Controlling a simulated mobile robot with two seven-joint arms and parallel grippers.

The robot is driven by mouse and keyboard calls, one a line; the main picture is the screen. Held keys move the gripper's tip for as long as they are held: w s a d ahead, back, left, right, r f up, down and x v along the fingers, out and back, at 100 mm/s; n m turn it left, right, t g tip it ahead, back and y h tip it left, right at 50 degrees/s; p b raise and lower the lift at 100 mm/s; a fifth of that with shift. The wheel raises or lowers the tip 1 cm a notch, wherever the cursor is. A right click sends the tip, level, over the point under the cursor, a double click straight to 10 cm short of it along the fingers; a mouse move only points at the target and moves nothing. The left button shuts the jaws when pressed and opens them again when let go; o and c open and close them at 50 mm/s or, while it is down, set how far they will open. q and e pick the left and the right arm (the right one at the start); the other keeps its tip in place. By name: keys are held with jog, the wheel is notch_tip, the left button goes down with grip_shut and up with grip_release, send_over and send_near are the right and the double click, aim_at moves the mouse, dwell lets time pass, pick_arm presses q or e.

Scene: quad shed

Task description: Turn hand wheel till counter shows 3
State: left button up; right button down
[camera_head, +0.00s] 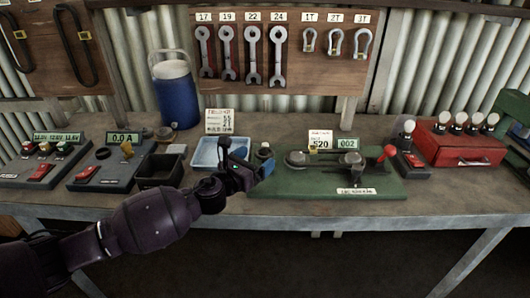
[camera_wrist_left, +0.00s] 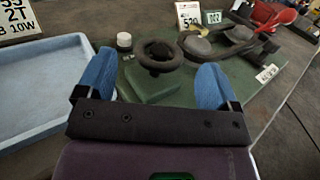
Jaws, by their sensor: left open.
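The green bench unit (camera_head: 230,192) carries a counter (camera_head: 347,144) that reads 002. In the left wrist view a dark ring-shaped hand wheel (camera_wrist_left: 160,68) stands on a green block of this unit, with the counter (camera_wrist_left: 213,17) behind it. In the head view my left gripper seems to cover the wheel. My left gripper (camera_head: 250,158) is open, its blue fingers pointing at the unit; in the wrist view the fingers (camera_wrist_left: 152,80) frame the wheel's near side with nothing between them. I cannot tell whether they touch it. My right gripper is not in view.
A blue tray (camera_head: 207,153) and a black bin (camera_head: 160,170) stand left of the unit. On it are a white-topped knob (camera_head: 264,149), round grey discs (camera_head: 296,158) and a red-knobbed lever (camera_head: 388,152). A red box (camera_head: 462,148) stands at right.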

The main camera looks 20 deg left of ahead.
aim_at(258, 157)
pick_arm(q)
jog(key=x, duration=0.3)
jog(key=shift+w+d, duration=0.1)
jog(key=shift+w, duration=0.2)
jog(key=shift+w+d, duration=0.15)
jog(key=shift+w, duration=0.3)
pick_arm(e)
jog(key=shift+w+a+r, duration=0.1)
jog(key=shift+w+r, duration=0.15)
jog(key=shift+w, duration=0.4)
